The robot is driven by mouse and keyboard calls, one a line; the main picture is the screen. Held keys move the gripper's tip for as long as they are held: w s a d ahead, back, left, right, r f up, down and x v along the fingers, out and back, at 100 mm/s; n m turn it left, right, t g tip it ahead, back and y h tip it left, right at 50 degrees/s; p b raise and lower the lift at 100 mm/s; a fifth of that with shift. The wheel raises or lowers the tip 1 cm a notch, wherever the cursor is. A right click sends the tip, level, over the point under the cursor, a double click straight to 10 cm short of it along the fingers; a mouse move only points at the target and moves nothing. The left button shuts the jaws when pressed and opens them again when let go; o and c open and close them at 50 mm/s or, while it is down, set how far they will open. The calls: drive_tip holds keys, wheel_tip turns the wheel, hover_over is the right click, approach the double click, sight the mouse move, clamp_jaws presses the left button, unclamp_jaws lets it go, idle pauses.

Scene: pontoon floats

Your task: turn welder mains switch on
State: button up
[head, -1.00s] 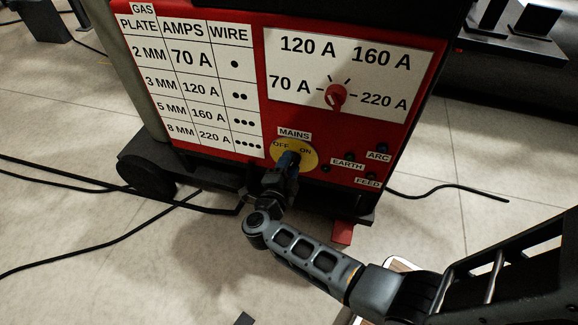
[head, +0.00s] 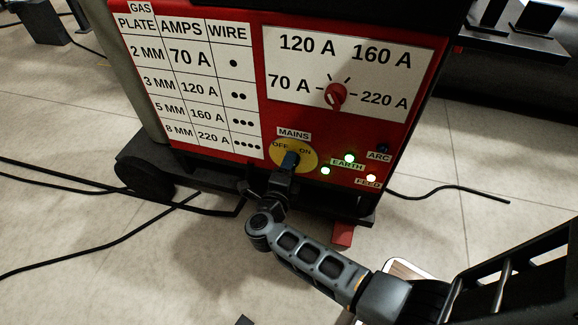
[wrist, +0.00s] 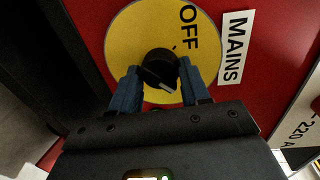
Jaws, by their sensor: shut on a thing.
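The red welder's mains switch is a black knob (wrist: 158,66) on a round yellow plate (head: 306,152) marked OFF on the left and ON on the right. My gripper (head: 289,160) reaches up to it from below. In the wrist view, its two blue fingers (wrist: 160,72) are shut on the knob, one on each side. The knob's white mark points away from OFF, toward the side where ON lies. ON is hidden behind a finger there. In the head view, the fingers cover the knob. The feed lamp (head: 371,178) and two green lamps (head: 349,158) near EARTH are lit.
The ARC lamp (head: 382,148) is dark. A red amps dial (head: 336,95) sits above the switch on a white scale. Black cables (head: 110,240) lie on the floor at left and right. A black wheel (head: 146,176) is at the welder's lower left.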

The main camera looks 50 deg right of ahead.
drive_tip(key=shift+d+r, duration=0.15)
drive_tip(key=shift+d, duration=0.05)
drive_tip(key=o, duration=1)
drive_tip(key=shift+o, duration=0.2)
drive_tip(key=p+v, duration=0.2)
drive_tip(key=v, duration=0.6)
drive_tip(key=s+a+r+n+t+y, duration=0.3)
drive_tip(key=s+a+r+n+y, duration=0.2)
drive_tip(key=s+r+n, duration=0.5)
drive_tip(key=s+a+r+n+t+y, duration=0.35)
drive_tip(key=s+r+n+y, duration=0.2)
drive_tip(key=s+n, duration=0.4)
drive_tip(key=s+a+r+n+t+y, duration=0.3)
drive_tip(key=s+a+r+n+y, duration=0.35)
drive_tip(key=n, duration=0.55)
wheel_tip(320, 180, up, 27)
drive_tip(key=s+d+h+p, duration=0.1)
drive_tip(key=p, duration=2.4)
drive_tip(key=shift+s+f+n+p, duration=0.2)
drive_tip(key=shift+s+n+p, duration=0.1)
drive_tip(key=shift+s+n, duration=0.05)
